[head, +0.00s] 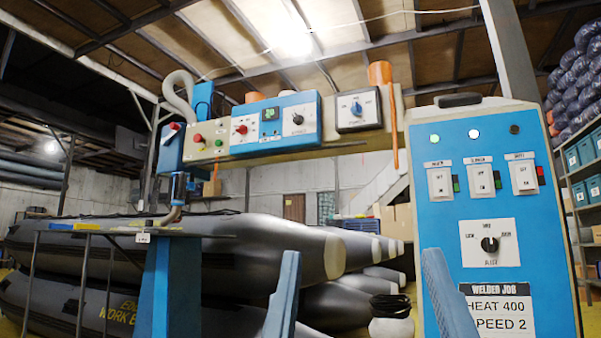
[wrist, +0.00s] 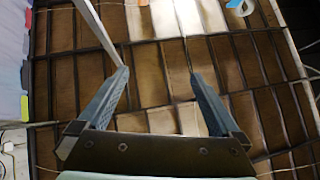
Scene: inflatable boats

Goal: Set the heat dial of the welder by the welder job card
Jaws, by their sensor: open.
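The welder job card (head: 497,311) is on the blue cabinet front at the lower right of the head view; it reads HEAT 400, SPEED 2. The welder's control boxes line a beam: a black-knob dial (head: 297,119) on a blue box, a red-knob dial (head: 241,129) and a blue-knob dial (head: 356,108). Their labels are too small to read, so I cannot tell which is heat. My gripper (head: 362,285) is open and empty, its blue-grey fingers rising below the beam, apart from every dial. In the wrist view the gripper (wrist: 160,75) points at the ceiling.
The blue cabinet (head: 437,225) carries several lights and switches, and an AIR dial (head: 490,245). An orange strap (head: 393,130) hangs beside the blue-knob box. Grey boat tubes (head: 250,240) fill the left and middle behind. A blue post (head: 172,285) stands at left.

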